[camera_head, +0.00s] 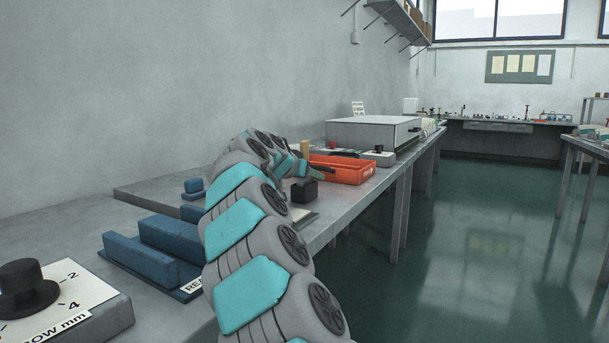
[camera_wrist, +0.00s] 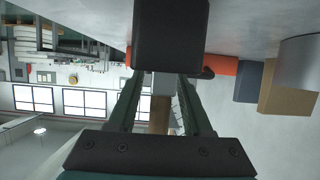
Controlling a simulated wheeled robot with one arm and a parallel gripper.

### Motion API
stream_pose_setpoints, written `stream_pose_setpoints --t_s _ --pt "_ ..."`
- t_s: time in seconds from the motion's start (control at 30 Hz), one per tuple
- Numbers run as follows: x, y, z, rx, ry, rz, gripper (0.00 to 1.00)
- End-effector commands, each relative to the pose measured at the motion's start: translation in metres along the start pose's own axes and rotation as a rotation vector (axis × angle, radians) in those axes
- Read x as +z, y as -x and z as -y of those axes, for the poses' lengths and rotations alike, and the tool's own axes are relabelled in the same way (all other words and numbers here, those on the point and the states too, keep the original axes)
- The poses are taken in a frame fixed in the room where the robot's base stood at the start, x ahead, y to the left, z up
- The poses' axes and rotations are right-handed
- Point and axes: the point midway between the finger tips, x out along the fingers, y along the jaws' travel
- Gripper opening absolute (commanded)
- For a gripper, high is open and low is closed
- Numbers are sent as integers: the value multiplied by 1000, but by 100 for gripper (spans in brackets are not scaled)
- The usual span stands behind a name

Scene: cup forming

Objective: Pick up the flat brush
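The flat brush has a dark, blocky bristle head (camera_head: 304,190), which fills the top middle of the wrist view (camera_wrist: 170,35). A wooden handle, partly hidden behind the gripper, shows below a pale metal band in the wrist view. My gripper (camera_wrist: 162,77) has its two dark fingers closed in on either side of the band, shut on the brush. In the head view my gripper (camera_head: 314,173) is partly hidden by my arm. The brush is upright there, bristles down and handle up, over the bench. I cannot tell whether the bristles touch the bench.
An orange-red tray (camera_head: 345,170) is just beyond the brush. A large grey box (camera_head: 372,131) is farther along the bench (camera_head: 330,228). Blue blocks (camera_head: 142,256) and a dial box (camera_head: 85,300) are nearer. The floor on the right is clear.

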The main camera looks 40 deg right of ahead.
Motion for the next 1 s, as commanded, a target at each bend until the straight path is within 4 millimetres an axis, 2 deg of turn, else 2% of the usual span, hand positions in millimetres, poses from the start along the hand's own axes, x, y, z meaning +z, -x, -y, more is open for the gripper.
stream_pose_setpoints --t_s 0.07,0.4,1.0 --pt "0 0 0 0 0 0 40" --pt "0 0 0 0 0 0 1" --pt "-1 1 0 -1 0 0 0"
